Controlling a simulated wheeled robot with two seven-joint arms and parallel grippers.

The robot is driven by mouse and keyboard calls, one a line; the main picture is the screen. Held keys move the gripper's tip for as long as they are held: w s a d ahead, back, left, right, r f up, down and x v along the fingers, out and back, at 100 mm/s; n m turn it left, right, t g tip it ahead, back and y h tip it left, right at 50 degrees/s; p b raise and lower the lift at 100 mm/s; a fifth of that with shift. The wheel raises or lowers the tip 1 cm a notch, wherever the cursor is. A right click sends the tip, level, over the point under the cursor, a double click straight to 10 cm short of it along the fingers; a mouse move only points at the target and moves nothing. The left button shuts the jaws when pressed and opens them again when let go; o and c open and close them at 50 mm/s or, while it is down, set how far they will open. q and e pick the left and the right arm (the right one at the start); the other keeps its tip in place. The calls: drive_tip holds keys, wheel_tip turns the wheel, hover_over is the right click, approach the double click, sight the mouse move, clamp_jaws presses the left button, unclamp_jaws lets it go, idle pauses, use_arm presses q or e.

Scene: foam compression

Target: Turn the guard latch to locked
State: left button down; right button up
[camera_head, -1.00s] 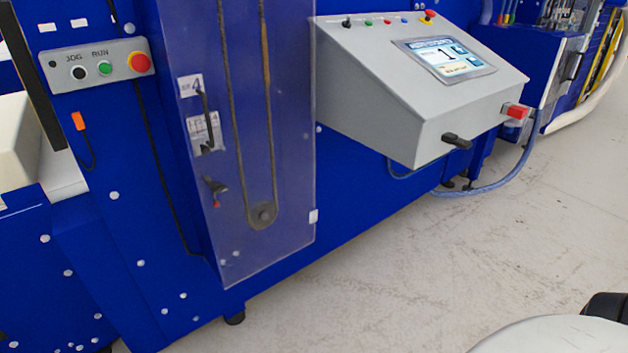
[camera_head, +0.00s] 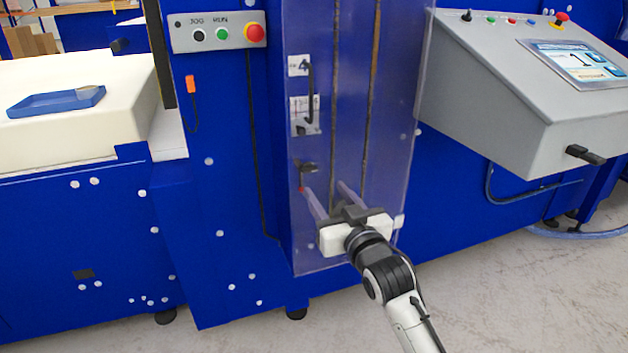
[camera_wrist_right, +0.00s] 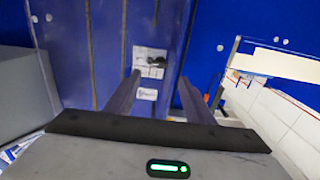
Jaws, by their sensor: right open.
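The guard latch (camera_head: 307,167) is a small dark handle on the left part of the clear guard panel (camera_head: 385,110), with a small red mark just below it. The handle sticks out roughly sideways. My right gripper (camera_head: 326,188) is open and empty, its two long fingers pointing up at the panel. Its left fingertip shows just below the latch, near the red mark; I cannot tell whether it touches. In the right wrist view the open fingers (camera_wrist_right: 160,77) reach towards the guard, and I cannot make out the latch there. My left gripper is out of view.
A black guard handle (camera_head: 310,92) and labels sit above the latch. A grey console (camera_head: 530,95) juts out on the right. A button box (camera_head: 217,33) is at upper left. A blue tray (camera_head: 57,101) lies on a cream block. The floor in front is clear.

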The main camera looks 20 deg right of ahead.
sight(311, 172)
drive_tip(key=w+b, duration=0.1)
drive_tip(key=w, duration=0.7)
drive_tip(key=shift+w+a, duration=0.15)
drive_tip(key=shift+w, duration=0.15)
drive_tip(key=c, duration=1)
